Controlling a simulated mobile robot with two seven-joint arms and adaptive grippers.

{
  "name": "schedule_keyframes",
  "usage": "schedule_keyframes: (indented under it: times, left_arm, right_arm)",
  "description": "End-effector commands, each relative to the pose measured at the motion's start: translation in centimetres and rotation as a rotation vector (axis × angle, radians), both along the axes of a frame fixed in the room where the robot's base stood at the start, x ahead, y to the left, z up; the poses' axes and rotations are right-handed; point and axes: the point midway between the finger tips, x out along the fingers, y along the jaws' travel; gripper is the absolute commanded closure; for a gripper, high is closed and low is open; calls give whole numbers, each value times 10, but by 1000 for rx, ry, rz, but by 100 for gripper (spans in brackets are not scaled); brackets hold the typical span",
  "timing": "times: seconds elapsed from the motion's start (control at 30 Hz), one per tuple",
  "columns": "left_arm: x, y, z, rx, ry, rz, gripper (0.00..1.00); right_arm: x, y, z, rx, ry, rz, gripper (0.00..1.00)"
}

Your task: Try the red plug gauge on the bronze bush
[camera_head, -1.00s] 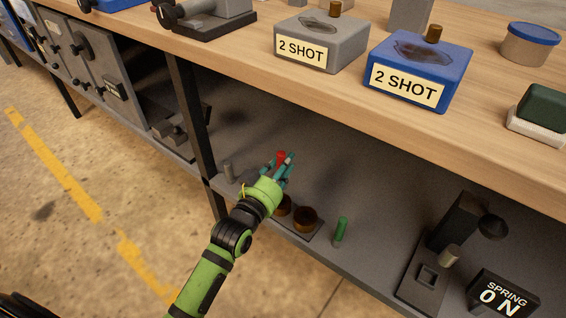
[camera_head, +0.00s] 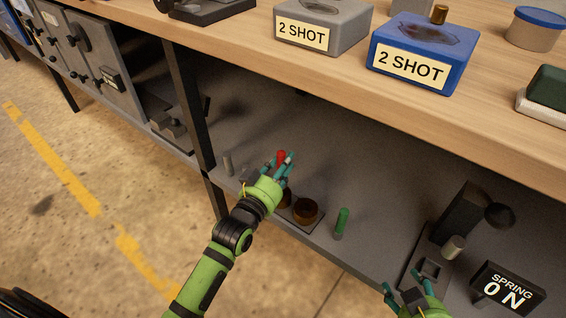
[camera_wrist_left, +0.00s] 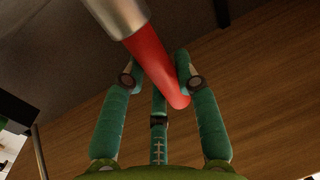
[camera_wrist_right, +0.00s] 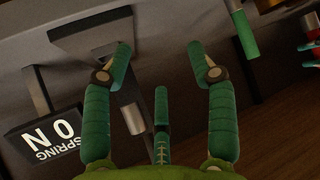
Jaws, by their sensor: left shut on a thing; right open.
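The red plug gauge (camera_wrist_left: 150,55) is held by its red handle between the fingers of my left gripper (camera_wrist_left: 157,80); its bright metal end points away from the palm. Its red part also shows in the head view (camera_head: 281,156). Two brown, bronze-looking bushes stand side by side on a dark plate on the lower shelf; the right one (camera_head: 305,210) is clear, the left one (camera_head: 286,199) is partly hidden by my left wrist. I cannot tell which is the task's bush. My right gripper (camera_wrist_right: 163,65) is open and empty, low at the right in the head view (camera_head: 408,290).
A green-handled gauge (camera_head: 342,222) stands right of the bushes, a grey pin (camera_head: 228,163) left of them. A dark press-like fixture (camera_head: 462,218) and the "SPRING 0 N" sign (camera_head: 507,288) are at the right. The workbench top (camera_head: 330,75) overhangs the shelf.

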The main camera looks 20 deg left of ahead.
Motion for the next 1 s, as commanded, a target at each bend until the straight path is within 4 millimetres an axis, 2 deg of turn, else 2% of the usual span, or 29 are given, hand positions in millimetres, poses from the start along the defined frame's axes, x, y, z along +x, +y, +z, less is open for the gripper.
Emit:
schedule_keyframes:
  times: [0.5,0.8,1.0]
  left_arm:
    - [0,0,-14,0,-2,0,100]
    - [0,0,-20,0,-1,0,100]
    - [0,0,-21,0,-1,0,100]
  right_arm:
    - [29,18,39,51,-251,36,42]
    - [38,27,60,76,-364,52,42]
    - [40,29,66,84,-394,57,42]
